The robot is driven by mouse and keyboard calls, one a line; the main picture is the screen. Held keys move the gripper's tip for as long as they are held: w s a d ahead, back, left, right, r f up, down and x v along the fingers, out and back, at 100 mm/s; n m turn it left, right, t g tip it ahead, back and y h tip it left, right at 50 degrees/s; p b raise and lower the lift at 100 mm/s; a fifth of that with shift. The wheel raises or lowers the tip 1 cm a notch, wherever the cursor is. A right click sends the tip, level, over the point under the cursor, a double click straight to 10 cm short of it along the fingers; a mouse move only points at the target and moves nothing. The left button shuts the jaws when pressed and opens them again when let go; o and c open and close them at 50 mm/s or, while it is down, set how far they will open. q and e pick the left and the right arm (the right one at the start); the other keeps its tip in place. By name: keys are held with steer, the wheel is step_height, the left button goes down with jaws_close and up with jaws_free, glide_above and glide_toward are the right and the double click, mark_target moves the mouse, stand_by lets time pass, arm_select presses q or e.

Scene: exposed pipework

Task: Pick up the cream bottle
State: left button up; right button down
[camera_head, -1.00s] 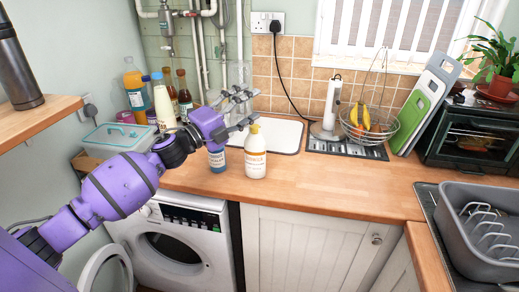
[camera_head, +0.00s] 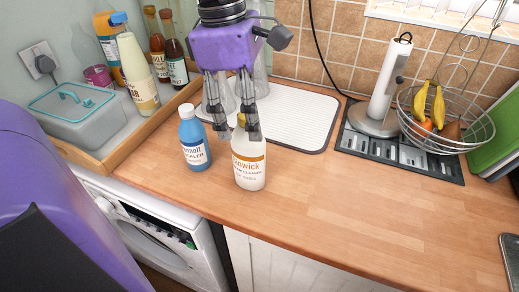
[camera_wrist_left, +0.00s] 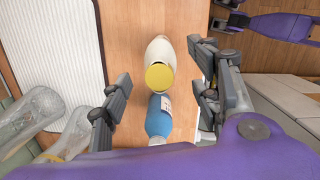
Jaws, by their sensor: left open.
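The cream bottle (camera_head: 248,168) is white with an orange-topped label and a yellow cap. It stands upright on the wooden worktop, right of a blue bottle (camera_head: 195,148). My left gripper (camera_head: 236,128) comes down from above with its fingers open at the height of the cap. One finger hides part of the cap. In the left wrist view the cream bottle (camera_wrist_left: 160,55) shows from above, between the open fingers (camera_wrist_left: 158,72), and the blue bottle (camera_wrist_left: 158,118) is just below it. Part of my right arm, with what looks like its gripper (camera_wrist_left: 228,16), shows small at the upper right.
Clear glass bottles stand behind the gripper on a white draining mat (camera_head: 300,122). A wooden tray (camera_head: 95,163) with a lidded box and several bottles is at left. A towel holder (camera_head: 385,90) and fruit basket (camera_head: 445,120) stand at right. The front worktop is clear.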

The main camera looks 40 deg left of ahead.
mark_target(248, 146)
arm_select(q)
steer(key=shift+s+f, duration=0.3)
steer(key=shift+f, duration=0.55)
steer(key=f, duration=0.4)
steer(key=w+f+b, duration=0.1)
steer(key=f, duration=0.1)
steer(key=shift+d+f, duration=0.2)
steer(key=shift+f, duration=0.15)
steer(key=shift+c, duration=0.4)
jaws_close()
